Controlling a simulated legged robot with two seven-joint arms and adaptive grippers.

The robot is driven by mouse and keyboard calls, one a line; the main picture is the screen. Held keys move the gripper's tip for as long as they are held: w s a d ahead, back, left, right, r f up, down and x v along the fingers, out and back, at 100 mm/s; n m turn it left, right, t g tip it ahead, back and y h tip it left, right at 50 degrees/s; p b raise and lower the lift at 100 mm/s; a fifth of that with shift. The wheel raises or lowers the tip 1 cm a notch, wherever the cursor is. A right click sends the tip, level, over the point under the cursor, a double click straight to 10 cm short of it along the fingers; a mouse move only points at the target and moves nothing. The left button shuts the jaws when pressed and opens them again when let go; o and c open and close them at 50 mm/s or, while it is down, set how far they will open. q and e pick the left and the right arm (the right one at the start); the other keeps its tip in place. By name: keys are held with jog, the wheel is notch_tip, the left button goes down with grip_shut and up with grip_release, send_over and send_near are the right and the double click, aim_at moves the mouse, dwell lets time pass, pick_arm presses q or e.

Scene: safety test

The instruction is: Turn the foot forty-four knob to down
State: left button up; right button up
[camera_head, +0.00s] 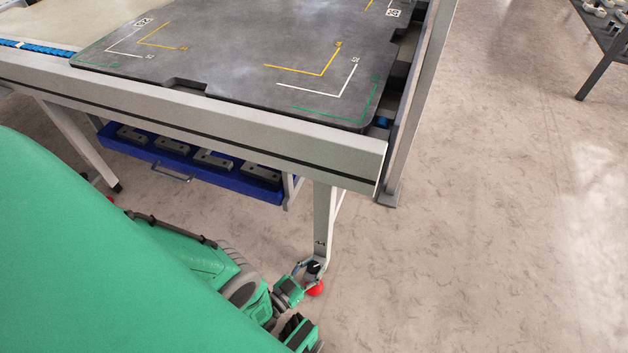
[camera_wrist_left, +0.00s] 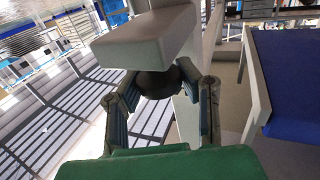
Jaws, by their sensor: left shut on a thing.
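The black knob (camera_head: 313,267) sits low on the table's near right leg (camera_head: 325,215), just above a red foot (camera_head: 315,289). A pale block-like part stands just beyond the knob. The knob's pointer direction cannot be told.
The table's pale side rail (camera_head: 250,133) runs above the gripper, with a dark marked plate (camera_head: 220,65) on top. A blue tray (camera_head: 190,172) with several grey blocks hangs under the table. An upright post (camera_head: 412,110) stands at the right.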

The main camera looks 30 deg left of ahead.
pick_arm(q)
jog(key=m+g+h, duration=0.1)
jog(key=m+h, duration=0.1)
jog(key=h, duration=0.1)
jog(key=m+g+h, duration=0.1)
jog(key=m+h, duration=0.1)
jog(key=h, duration=0.1)
jog(key=o, duration=1.3)
jog(key=shift+c, duration=0.2)
jog(key=v, duration=1.2)
jog(key=shift+a, duration=0.1)
